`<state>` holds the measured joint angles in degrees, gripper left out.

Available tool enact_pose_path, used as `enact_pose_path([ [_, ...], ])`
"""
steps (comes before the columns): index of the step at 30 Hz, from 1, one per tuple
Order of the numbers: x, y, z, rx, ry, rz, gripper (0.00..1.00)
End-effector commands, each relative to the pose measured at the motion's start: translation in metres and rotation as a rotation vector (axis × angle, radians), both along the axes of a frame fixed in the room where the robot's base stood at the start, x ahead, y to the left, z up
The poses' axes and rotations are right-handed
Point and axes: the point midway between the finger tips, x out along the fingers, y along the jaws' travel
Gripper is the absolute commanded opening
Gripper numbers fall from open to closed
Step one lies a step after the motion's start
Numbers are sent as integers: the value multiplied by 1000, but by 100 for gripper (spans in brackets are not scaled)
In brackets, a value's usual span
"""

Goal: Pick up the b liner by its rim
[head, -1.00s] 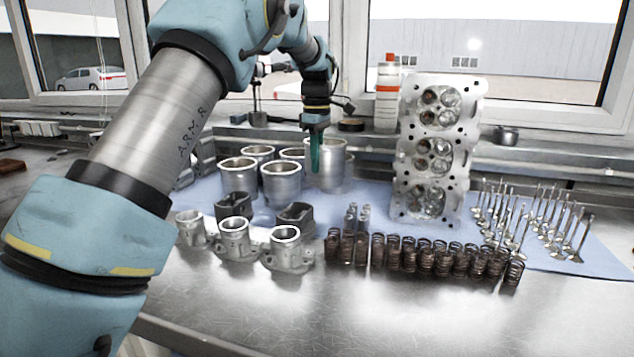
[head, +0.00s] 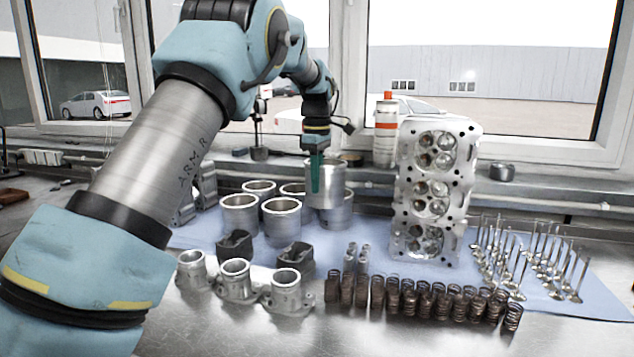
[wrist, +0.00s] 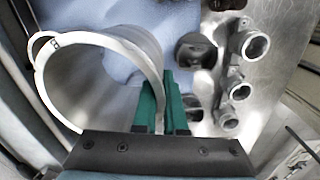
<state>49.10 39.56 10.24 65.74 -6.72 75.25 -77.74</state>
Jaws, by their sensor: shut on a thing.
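My gripper (head: 315,178) is shut on the rim of a silver cylinder liner (head: 333,185), one green finger inside the bore and one outside. The liner hangs upright, raised above the blue mat, and overlaps another liner (head: 338,218) in the head view. In the wrist view the held liner (wrist: 152,58) fills the left side with its bore open, and the gripper (wrist: 165,100) pinches the near right part of its rim. A small dark mark shows on the rim; I read it as a B, but it is tiny.
Several other liners (head: 239,218) stand close by on the blue mat (head: 205,236). The cylinder head (head: 432,190) stands upright to the right, with a bottle (head: 386,140) behind. Springs (head: 420,298), valves (head: 535,262) and small castings (head: 286,290) occupy the front and right.

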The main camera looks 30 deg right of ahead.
Motion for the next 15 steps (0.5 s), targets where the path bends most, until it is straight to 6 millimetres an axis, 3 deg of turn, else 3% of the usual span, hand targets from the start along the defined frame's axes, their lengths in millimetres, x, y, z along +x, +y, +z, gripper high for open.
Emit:
enact_pose_path([
  [15,0,0,28,-2,-1,0,0],
])
